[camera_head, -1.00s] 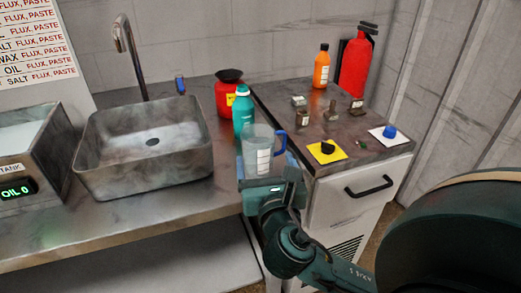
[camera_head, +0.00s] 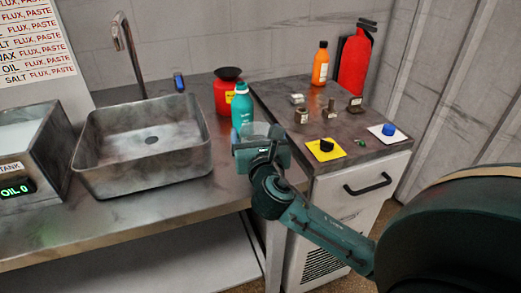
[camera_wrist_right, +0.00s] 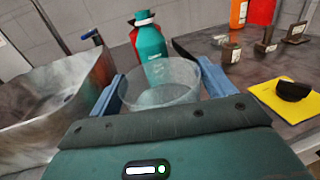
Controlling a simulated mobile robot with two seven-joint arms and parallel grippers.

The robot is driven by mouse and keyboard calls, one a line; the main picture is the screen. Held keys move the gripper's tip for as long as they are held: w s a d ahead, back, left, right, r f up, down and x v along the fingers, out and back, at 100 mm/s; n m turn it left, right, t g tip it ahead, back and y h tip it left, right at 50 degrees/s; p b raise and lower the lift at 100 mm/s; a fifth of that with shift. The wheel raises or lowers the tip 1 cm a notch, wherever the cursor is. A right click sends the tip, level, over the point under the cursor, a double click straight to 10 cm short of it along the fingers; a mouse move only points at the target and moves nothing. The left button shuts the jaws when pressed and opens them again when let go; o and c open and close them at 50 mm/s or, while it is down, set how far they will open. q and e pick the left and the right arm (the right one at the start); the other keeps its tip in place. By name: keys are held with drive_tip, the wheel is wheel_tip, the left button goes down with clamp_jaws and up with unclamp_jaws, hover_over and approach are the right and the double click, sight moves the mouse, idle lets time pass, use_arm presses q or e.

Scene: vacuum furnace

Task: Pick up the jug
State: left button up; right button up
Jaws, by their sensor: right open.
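The clear jug (camera_wrist_right: 160,84) stands on the metal counter, upright, its round rim seen from above in the right wrist view. In the head view only a little of the jug (camera_head: 262,128) shows above my right gripper (camera_head: 262,143), which hides most of it. My right gripper is open, with one blue-grey finger on each side of the jug in the right wrist view. I cannot tell whether the fingers touch it. The jug's blue handle is not clearly visible now. My left gripper is not in view.
A teal bottle (camera_head: 242,106) stands just behind the jug, with a red container (camera_head: 227,95) behind it. The sink (camera_head: 145,150) is to the left. The cabinet top on the right holds a yellow pad (camera_head: 325,150), small blocks and an orange bottle (camera_head: 320,65).

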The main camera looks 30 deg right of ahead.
drive_tip(key=c, duration=0.8)
drive_tip(key=shift+r, duration=0.15)
drive_tip(key=shift+r+p, duration=0.35)
drive_tip(key=shift+r, duration=0.7)
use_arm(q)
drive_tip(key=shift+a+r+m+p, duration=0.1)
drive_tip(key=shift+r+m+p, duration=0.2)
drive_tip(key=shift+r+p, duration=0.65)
use_arm(e)
wheel_tip(320, 180, up, 8)
drive_tip(key=shift+f, duration=0.15)
